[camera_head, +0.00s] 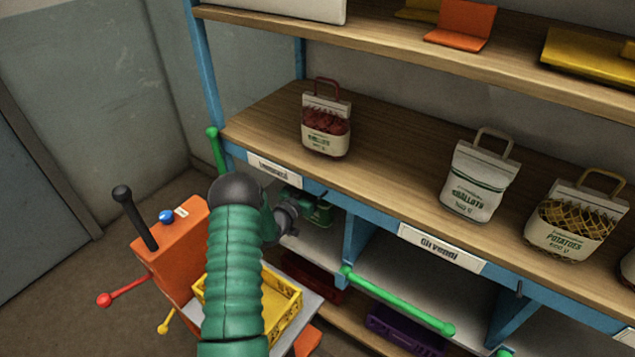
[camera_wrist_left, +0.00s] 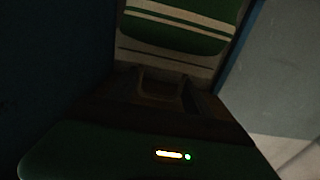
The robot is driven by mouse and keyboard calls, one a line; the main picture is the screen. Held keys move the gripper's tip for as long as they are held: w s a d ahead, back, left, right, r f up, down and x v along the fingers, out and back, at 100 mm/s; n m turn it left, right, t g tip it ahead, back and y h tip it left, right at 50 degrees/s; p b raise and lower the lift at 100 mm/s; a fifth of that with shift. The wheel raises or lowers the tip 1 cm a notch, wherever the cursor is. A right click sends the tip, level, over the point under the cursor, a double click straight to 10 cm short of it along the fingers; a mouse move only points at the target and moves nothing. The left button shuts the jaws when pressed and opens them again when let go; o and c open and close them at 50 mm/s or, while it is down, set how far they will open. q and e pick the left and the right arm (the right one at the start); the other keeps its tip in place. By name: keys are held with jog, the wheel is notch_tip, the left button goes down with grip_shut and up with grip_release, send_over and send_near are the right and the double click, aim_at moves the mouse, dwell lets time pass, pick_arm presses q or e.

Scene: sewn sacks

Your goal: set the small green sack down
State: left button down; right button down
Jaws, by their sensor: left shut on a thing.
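The small green sack (camera_head: 318,211) is in the left lower compartment of the shelf, partly hidden by the shelf edge and my gripper. In the left wrist view the sack (camera_wrist_left: 185,38) shows a green body with white stripes and a pale top band. My left gripper (camera_head: 291,212) reaches into the front of that compartment and is shut on the sack, seemingly at its handle end, which is dark in the wrist view. I cannot tell whether the sack touches the compartment floor (camera_head: 312,241). My right gripper is not in view.
Above, the wooden shelf (camera_head: 390,165) holds a red-filled sack (camera_head: 326,126), a shallots sack (camera_head: 477,180) and a potatoes sack (camera_head: 570,226). A blue divider (camera_head: 352,238) stands right of the green sack. An orange cart (camera_head: 175,250) with a yellow crate (camera_head: 284,308) is at lower left.

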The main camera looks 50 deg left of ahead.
pick_arm(q)
jog(key=w+a+f, duration=0.3)
jog(key=f, duration=0.1)
jog(key=shift+a+b, duration=0.4)
jog(key=shift+c, duration=2.1)
grip_release()
jog(key=shift+d, duration=0.1)
jog(key=v, duration=1.2)
jog(key=shift+p, duration=0.45)
